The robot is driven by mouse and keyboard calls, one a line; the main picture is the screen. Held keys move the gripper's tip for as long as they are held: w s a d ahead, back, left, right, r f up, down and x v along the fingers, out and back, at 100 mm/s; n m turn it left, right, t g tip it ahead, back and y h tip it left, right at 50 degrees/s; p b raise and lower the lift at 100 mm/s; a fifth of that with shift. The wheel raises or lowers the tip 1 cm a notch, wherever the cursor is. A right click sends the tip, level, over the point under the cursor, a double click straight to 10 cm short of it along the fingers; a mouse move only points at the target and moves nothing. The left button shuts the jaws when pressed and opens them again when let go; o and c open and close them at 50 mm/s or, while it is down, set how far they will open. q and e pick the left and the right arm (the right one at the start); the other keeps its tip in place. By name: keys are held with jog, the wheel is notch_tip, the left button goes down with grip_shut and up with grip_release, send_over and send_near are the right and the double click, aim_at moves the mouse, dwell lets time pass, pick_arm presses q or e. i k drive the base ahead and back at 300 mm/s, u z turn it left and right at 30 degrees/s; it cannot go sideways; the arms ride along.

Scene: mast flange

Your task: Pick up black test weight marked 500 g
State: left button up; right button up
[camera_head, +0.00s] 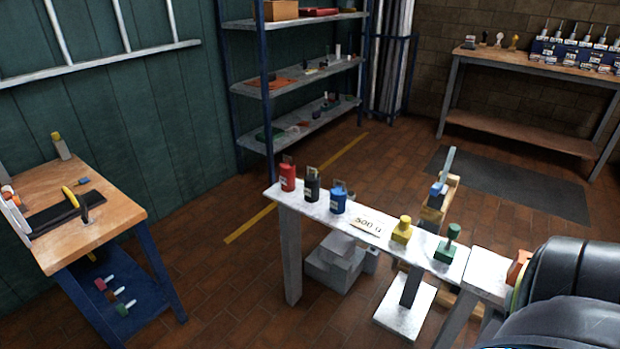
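A black test weight (312,184) stands upright on the narrow white bench (300,208), between a red weight (288,176) on its left and a blue weight (338,198) on its right. It has a small label on its front, too small to read. A card (367,224) that seems to read 500 g lies on the bench to the right of the blue weight. Neither of my grippers shows in the head view.
A yellow weight (401,230) and a green-handled piece (447,245) stand farther right on the bench. A wooden table (115,212) is at left, a shelf rack (300,75) behind. Grey blocks (335,265) lie below the bench. The brick floor left of it is clear.

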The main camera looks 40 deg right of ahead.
aim_at(311, 188)
jog(key=z, duration=0.8)
jog(key=i, duration=0.85)
jog(key=z, duration=0.8)
